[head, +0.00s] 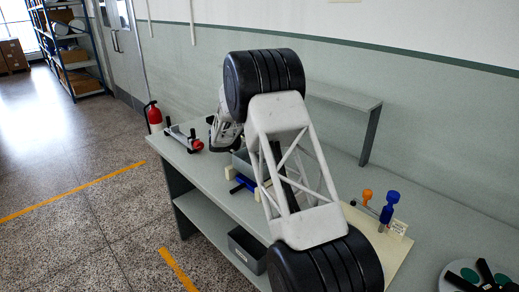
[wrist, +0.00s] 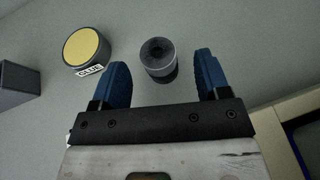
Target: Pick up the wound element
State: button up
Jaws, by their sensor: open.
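My gripper (wrist: 162,66) shows in the wrist view with its two blue fingers spread wide apart. A small dark grey round piece with a hole in its top (wrist: 158,58) stands on the grey surface, in line with the gap between the fingertips. I cannot tell whether it is the wound element. No finger visibly touches it, and its height relative to the fingers is unclear. In the head view my arm hides most of the gripper and the bench around it. A blue-handled spindle (head: 390,206) and an orange-topped one (head: 367,196) stand at the right.
A dark pot with a yellow top, labelled GLUE (wrist: 88,48), stands close to the left finger. A dark box (wrist: 17,85) is at the left edge. A device with a red end (head: 195,144) sits at the bench's far end. A round tray (head: 450,271) is at lower right.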

jog(key=shift+x, duration=1.8)
jog(key=c, duration=1)
jog(key=shift+r, duration=4.95)
